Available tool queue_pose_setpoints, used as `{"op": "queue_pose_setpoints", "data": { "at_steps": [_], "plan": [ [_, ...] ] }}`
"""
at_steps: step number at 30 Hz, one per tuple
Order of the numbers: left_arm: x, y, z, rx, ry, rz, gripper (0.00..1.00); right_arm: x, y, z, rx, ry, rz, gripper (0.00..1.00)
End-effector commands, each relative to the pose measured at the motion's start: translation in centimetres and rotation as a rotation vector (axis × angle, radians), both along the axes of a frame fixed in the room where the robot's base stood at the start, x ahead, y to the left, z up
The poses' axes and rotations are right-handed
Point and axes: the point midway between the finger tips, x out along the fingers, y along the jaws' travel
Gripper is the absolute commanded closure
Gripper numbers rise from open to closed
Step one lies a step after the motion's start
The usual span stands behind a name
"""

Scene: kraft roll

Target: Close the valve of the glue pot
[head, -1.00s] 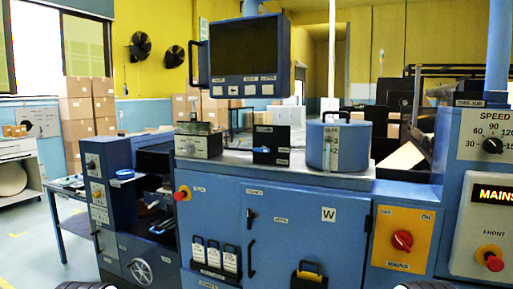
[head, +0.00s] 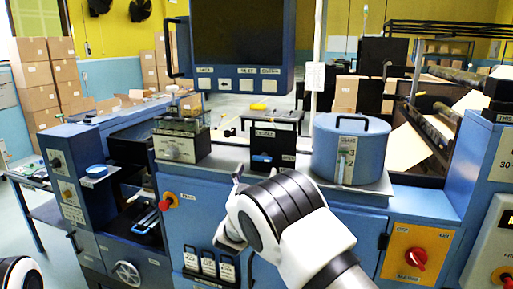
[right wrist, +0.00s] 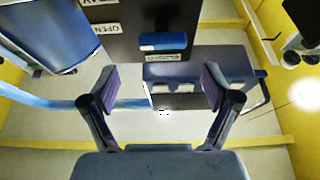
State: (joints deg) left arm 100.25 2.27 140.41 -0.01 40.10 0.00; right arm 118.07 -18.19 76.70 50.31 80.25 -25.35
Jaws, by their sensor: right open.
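The blue glue pot (head: 351,150), with a black handle on its lid, stands on the machine's grey top. Left of it is a black valve box (head: 275,147) with a small blue handle (head: 262,157) on its front. The right wrist view is upside down. My right gripper (head: 240,182) is in front of the machine, low and left of the box, partly hidden by my wrist. Its open fingers (right wrist: 160,90) are empty, apart from the handle.
A grey dial box (head: 180,142) stands left of the valve box. A blue-framed monitor (head: 240,84) hangs above. The yellow MAINS panel (head: 414,255) is lower right, and a red button (head: 168,201) is on the left front. Open air lies before the valve box.

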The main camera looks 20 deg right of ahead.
Motion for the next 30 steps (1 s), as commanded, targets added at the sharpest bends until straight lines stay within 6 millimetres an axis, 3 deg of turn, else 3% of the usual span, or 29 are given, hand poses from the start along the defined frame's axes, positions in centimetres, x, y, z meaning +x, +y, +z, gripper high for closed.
{"op": "queue_pose_setpoints", "data": {
  "at_steps": [9, 18, 19, 24, 30],
  "plan": [
    [0.0, 0.0, 2.7, 0.0, -0.001, 0.0, 0.6, 4.3, -3.1, 2.2, 0.002, 0.001, -0.002, 0.12],
    [0.0, 0.0, 2.8, 0.0, -0.001, 0.0, 0.6, 5.0, -3.5, 2.3, -0.001, 0.003, 0.0, 0.12],
    [0.0, 0.0, 2.8, 0.0, -0.001, 0.0, 0.6, 5.0, -3.5, 2.3, -0.001, 0.003, 0.0, 0.16],
    [0.0, 0.0, 2.8, 0.0, -0.001, 0.0, 0.6, 5.0, -3.5, 2.2, 0.0, 0.004, 0.0, 0.73],
    [0.0, 0.0, 2.7, 0.0, -0.001, 0.0, 0.6, 5.0, -3.5, 2.2, -0.001, 0.004, 0.001, 0.73]
  ]
}}
